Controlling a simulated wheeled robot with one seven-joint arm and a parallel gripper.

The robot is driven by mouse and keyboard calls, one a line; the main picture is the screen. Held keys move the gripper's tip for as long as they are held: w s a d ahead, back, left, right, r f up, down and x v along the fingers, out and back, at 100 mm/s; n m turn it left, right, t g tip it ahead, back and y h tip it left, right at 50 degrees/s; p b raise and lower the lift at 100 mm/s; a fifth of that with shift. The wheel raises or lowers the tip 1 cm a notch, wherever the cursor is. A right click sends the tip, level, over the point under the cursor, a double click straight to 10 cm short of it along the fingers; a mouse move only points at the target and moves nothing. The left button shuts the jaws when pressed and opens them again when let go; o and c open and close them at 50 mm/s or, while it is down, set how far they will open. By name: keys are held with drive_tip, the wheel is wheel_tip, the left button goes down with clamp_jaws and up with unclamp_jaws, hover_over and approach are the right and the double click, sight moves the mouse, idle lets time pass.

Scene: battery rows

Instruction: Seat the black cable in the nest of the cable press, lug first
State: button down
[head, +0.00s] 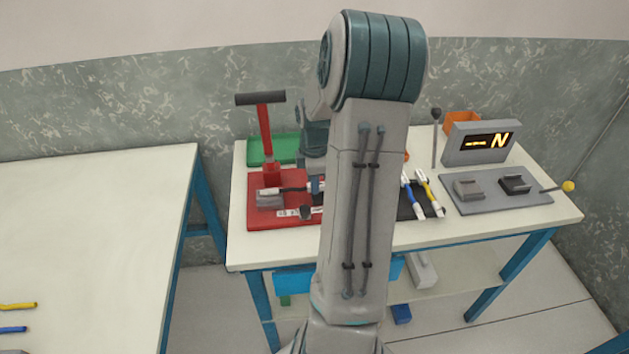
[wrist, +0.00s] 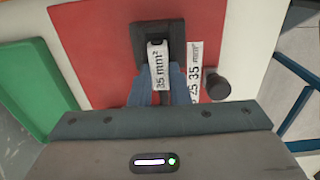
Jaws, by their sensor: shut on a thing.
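The cable press has a red base plate (head: 258,215), a red lever (head: 265,135) with a dark crossbar, and a small nest block that shows dark in the wrist view (wrist: 146,34). My gripper (wrist: 160,88) is low over the red plate, its blue fingers shut on the black cable (head: 291,189). The cable's white "35 mm²" tag (wrist: 158,66) shows between the fingers. The cable's front end points at the nest and overlaps its opening; whether it is fully down in it I cannot tell. My arm hides much of the gripper in the head view.
A white "25 35 mm²" label (wrist: 195,85) and a dark knob (wrist: 217,84) are close right of the fingers. A green tray (head: 268,150) is behind. Blue and yellow (head: 430,192) cables lie right of my arm, before a grey display station (head: 478,143).

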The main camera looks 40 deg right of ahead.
drive_tip(key=shift+s+a+f, duration=0.15)
drive_tip(key=shift+s+f, duration=0.1)
drive_tip(key=shift+f, duration=0.3)
drive_tip(key=c, duration=1.3)
unclamp_jaws()
drive_tip(key=shift+f, duration=0.1)
wheel_tip(320, 180, up, 15)
drive_tip(key=shift+w+d+p, duration=0.25)
drive_tip(key=shift+w+p, duration=0.05)
drive_tip(key=shift+w, duration=0.05)
